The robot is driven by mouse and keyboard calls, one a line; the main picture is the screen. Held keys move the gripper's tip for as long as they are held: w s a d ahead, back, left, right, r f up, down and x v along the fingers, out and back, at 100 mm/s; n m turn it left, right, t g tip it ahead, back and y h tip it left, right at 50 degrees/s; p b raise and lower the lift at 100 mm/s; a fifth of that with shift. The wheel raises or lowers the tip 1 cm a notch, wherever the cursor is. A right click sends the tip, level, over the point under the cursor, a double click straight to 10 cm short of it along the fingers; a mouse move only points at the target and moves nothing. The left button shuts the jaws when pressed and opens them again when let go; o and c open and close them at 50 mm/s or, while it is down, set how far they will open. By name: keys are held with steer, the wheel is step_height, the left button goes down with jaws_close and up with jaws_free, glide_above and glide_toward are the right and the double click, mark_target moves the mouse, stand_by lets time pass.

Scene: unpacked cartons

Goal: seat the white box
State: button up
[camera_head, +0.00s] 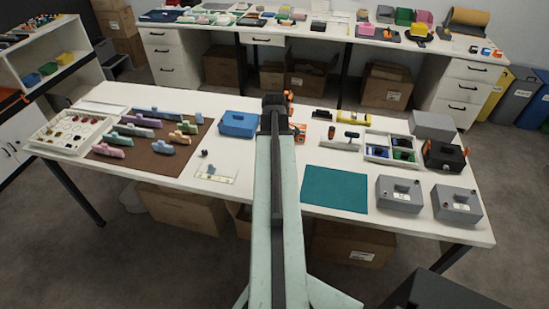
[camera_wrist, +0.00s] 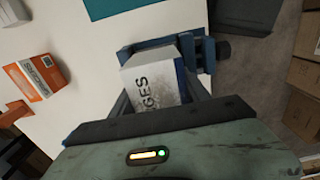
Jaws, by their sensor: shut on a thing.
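My gripper (camera_wrist: 162,48) is shut on a pale box (camera_wrist: 150,84) in the wrist view. The box has dark letters ending in "GES" on its face and a blue side. It is tilted in the picture, with the white tabletop behind it and the table edge to its right. The box's lower part is hidden by my wrist. In the head view my arm reaches over the table's middle, and its end hides the gripper and the box. I cannot tell which place is the box's seat.
An orange-and-white box (camera_wrist: 38,78) lies left in the wrist view. Cartons (camera_wrist: 303,75) lie beyond the table edge.

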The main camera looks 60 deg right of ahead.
steer(key=shift+f+b, duration=1)
steer(key=shift+f, duration=0.15)
steer(key=o, duration=1.6)
steer(key=shift+c, duration=0.2)
steer(key=shift+r, duration=0.15)
step_height(320, 180, up, 8)
steer(key=p, duration=0.8)
steer(key=shift+f, duration=0.2)
steer(key=shift+w, duration=0.1)
